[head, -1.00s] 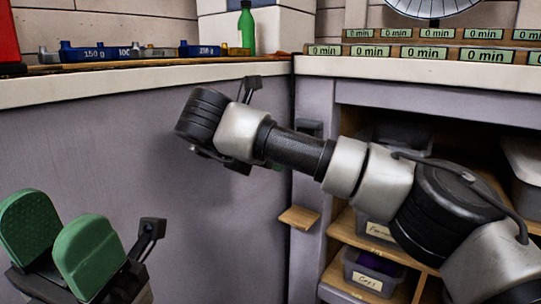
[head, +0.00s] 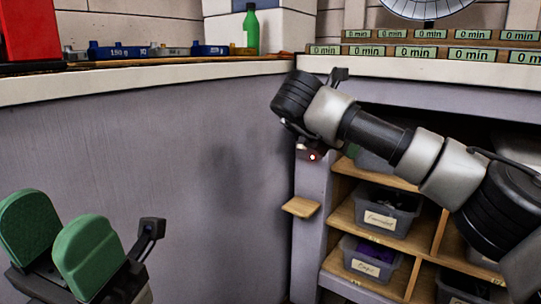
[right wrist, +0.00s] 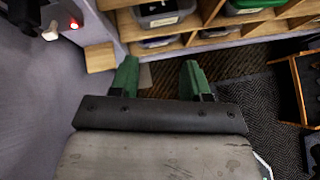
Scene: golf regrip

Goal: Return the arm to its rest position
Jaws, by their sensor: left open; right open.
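My right arm (head: 375,135) reaches in from the right in the head view, bent in front of the counter corner and the shelves. Its gripper cannot be made out there. In the right wrist view my right gripper (right wrist: 160,80) shows two green fingers spread apart with nothing between them, above the floor and in front of the shelves. My left gripper (head: 60,235) is at the lower left of the head view. Its green fingers are apart and empty, in front of the grey cabinet panel.
A small wooden ledge (head: 301,207) juts out by the cabinet corner. Open wooden shelves hold labelled bins (head: 388,212). The counter edge (head: 150,80) runs behind, with weights and a green bottle (head: 250,30) on top. A wooden tray (right wrist: 300,92) lies at right in the right wrist view.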

